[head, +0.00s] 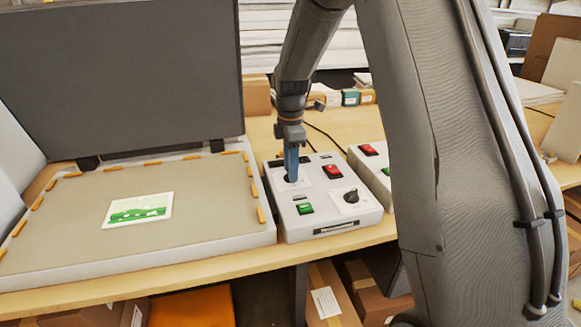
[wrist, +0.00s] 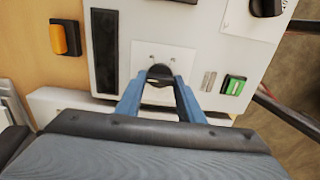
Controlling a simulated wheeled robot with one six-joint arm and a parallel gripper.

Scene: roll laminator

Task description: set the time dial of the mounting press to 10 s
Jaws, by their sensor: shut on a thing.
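The mounting press's control box (head: 325,222) is pale grey and stands to the right of the press bed. My gripper (head: 291,176) points down onto its upper left dial, with blue fingers. In the wrist view the fingers (wrist: 160,82) are shut on this black dial (wrist: 160,72), one on each side. A white plate (wrist: 176,56) lies around the dial; its marks are too small to read, and the dial's pointer cannot be made out. A second black dial (head: 351,196) sits free at the box's right front. I cannot read which dial is the time dial.
A green switch (head: 304,208) and a red switch (head: 331,171) are close to the held dial. The press's grey lid (head: 120,75) stands open behind its bed (head: 60,240), where a green-and-white picture (head: 138,210) lies. Another box with a red switch (head: 368,149) is to the right.

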